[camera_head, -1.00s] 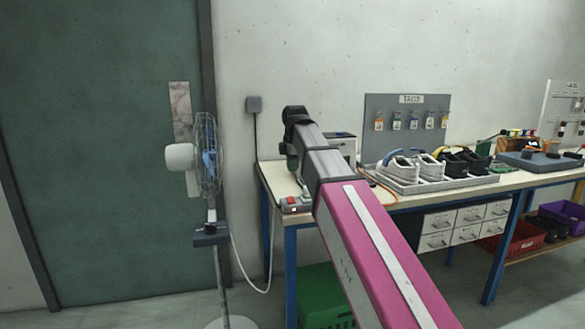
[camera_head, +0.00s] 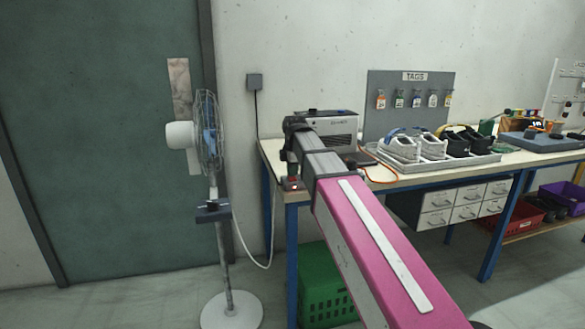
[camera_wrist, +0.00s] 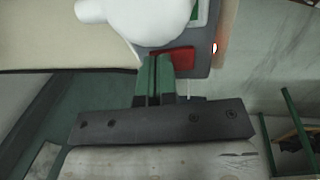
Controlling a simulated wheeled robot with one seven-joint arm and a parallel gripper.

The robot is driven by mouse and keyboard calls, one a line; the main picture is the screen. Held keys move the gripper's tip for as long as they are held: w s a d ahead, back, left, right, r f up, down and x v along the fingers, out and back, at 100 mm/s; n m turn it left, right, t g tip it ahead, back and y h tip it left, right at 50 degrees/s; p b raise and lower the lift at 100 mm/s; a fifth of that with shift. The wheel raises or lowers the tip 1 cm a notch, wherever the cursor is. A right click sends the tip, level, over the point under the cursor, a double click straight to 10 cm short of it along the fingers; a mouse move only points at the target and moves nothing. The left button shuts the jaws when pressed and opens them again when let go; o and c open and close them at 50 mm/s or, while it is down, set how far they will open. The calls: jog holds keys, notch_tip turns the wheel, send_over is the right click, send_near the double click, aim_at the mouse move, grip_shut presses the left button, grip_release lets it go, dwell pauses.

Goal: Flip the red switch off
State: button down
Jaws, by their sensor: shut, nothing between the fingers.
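The red switch (camera_wrist: 171,60) sits on a grey box with a green patch in the wrist view. In the head view the switch box (camera_head: 292,184) is at the left front corner of the bench. My gripper (camera_wrist: 153,62) has its green fingers together and empty, with the tips right at the switch's left part. I cannot tell whether they touch it. In the head view my gripper (camera_head: 291,172) points down just above the box. A white rounded object (camera_wrist: 140,15) hides part of the box.
A grey machine (camera_head: 328,130) stands behind my gripper on the bench (camera_head: 410,181). An orange hose (camera_head: 384,180) and a shoe tray (camera_head: 470,160) lie to its right. A standing fan (camera_head: 208,135) is left of the bench, and a green crate (camera_head: 325,290) is underneath.

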jog(key=shift+w+f, duration=0.1)
jog(key=shift+f, duration=0.1)
dwell(0.3)
jog(key=shift+s+d+r, duration=0.2)
jog(key=shift+s, duration=0.6)
jog(key=shift+r, duration=0.1)
jog(key=shift+r, duration=0.3)
notch_tip(320, 180, up, 13)
jog(key=s, duration=0.2)
jog(key=shift+s+d, duration=0.15)
jog(key=shift+d, duration=0.15)
